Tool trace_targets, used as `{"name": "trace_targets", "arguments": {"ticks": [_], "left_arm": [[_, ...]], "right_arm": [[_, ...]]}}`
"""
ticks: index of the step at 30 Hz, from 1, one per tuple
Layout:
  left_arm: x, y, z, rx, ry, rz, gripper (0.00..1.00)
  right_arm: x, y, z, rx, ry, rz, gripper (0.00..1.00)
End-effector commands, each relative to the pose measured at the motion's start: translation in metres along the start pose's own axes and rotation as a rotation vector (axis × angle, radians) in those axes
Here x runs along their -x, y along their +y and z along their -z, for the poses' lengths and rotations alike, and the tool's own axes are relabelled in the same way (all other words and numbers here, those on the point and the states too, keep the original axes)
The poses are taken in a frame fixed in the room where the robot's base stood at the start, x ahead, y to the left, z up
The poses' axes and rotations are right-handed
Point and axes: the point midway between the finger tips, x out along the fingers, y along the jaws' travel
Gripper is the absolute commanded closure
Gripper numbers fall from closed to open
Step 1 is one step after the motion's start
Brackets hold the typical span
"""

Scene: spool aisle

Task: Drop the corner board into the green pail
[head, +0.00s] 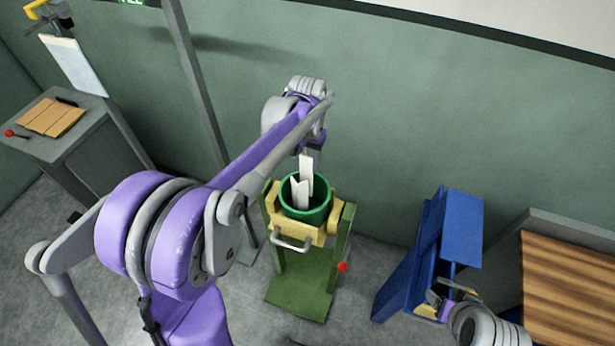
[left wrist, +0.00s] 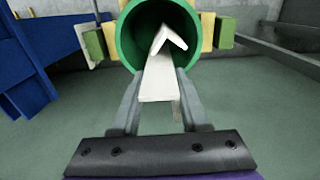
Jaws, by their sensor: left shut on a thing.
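The corner board (head: 301,190) is a white, angled strip. My left gripper (head: 309,153) is shut on it above the green pail (head: 318,214), with the board's lower part inside the pail's mouth. In the left wrist view the board (left wrist: 160,72) runs from between my gripper's fingers (left wrist: 157,95) toward the open pail (left wrist: 127,45), its far end showing a V-shaped edge. The pail's bottom is hidden. My right wrist shows at the lower right of the head view; its gripper (head: 441,299) is small and partly hidden, so its jaws are unclear.
The pail sits in a yellow holder (head: 320,238) on a green stand (head: 305,280) with a red knob. A blue frame (head: 431,250) and a wood-topped bench (head: 570,290) stand to the right. A grey cabinet (head: 75,140) stands at left. A green wall is behind.

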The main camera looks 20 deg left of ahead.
Motion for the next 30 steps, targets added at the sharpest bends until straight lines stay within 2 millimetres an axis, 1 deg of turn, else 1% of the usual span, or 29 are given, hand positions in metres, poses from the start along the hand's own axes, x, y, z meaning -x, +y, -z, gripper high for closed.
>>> {"name": "trace_targets", "arguments": {"ticks": [1, 7, 12, 15, 23, 30], "left_arm": [[-0.008, 0.000, 0.000, 0.000, 0.000, 0.000, 1.00], [-0.025, 0.000, 0.000, 0.000, 0.000, 0.000, 1.00], [-0.050, 0.000, 0.000, 0.000, 0.000, 0.000, 1.00], [-0.058, 0.000, 0.000, 0.000, 0.000, 0.000, 1.00], [-0.059, 0.000, 0.000, 0.000, 0.000, 0.000, 1.00], [-0.067, 0.000, 0.000, 0.000, -0.001, 0.000, 1.00]], "right_arm": [[-0.001, 0.000, -0.001, 0.000, -0.001, 0.000, 0.28], [-0.001, 0.000, -0.002, 0.000, -0.001, 0.000, 0.28], [-0.003, 0.000, -0.003, 0.000, -0.003, 0.000, 0.28], [-0.003, 0.000, -0.004, 0.000, -0.004, 0.000, 0.28], [-0.003, 0.000, -0.004, 0.000, -0.004, 0.000, 0.28], [-0.008, 0.000, -0.010, 0.000, -0.009, 0.000, 0.28]]}}
